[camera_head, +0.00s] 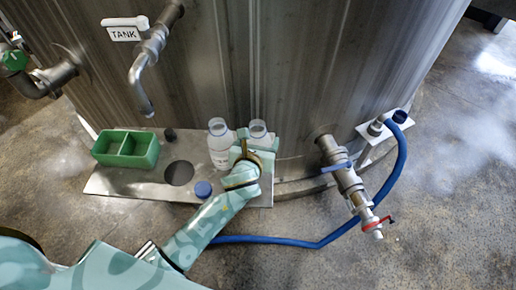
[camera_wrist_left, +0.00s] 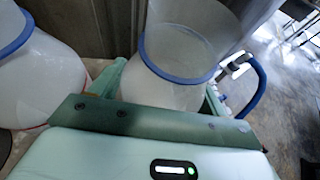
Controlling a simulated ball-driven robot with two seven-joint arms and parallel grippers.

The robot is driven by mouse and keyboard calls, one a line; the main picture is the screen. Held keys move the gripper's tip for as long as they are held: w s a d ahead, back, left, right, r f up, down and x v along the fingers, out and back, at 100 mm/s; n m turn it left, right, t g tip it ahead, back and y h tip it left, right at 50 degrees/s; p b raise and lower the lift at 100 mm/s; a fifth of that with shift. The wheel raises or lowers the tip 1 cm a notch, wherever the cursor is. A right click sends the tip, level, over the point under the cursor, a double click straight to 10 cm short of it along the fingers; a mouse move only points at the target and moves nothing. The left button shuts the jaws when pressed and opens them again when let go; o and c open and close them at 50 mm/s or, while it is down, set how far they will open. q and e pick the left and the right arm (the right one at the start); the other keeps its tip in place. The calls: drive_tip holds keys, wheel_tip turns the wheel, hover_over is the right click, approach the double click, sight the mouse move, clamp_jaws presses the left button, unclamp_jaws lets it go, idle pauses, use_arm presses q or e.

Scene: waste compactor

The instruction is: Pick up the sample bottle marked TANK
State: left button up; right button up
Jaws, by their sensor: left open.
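Two open translucent white bottles stand side by side on the metal shelf (camera_head: 108,184). The left bottle (camera_head: 218,146) carries a label whose text is too small to read; it also shows at the left of the left wrist view (camera_wrist_left: 45,85). The right bottle (camera_head: 259,129) is partly hidden behind my left gripper (camera_head: 256,142), so its label does not show. My left gripper is open, with its fingers on either side of the right bottle. In the left wrist view that bottle (camera_wrist_left: 178,50), with a blue ring at its neck, stands between the fingers. My right gripper is not in view.
A TANK sign (camera_head: 124,34) hangs by a bent outlet pipe (camera_head: 140,85) on the steel tank. The shelf also holds a green divided box (camera_head: 126,149), a blue cap (camera_head: 203,189) and a dark cap (camera_head: 170,134). A valve (camera_head: 347,182) and blue hose (camera_head: 300,243) are at right.

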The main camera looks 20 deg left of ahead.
use_arm(q)
drive_tip(key=c, duration=0.7)
drive_tip(key=shift+r, duration=0.1)
drive_tip(key=shift+c, duration=0.2)
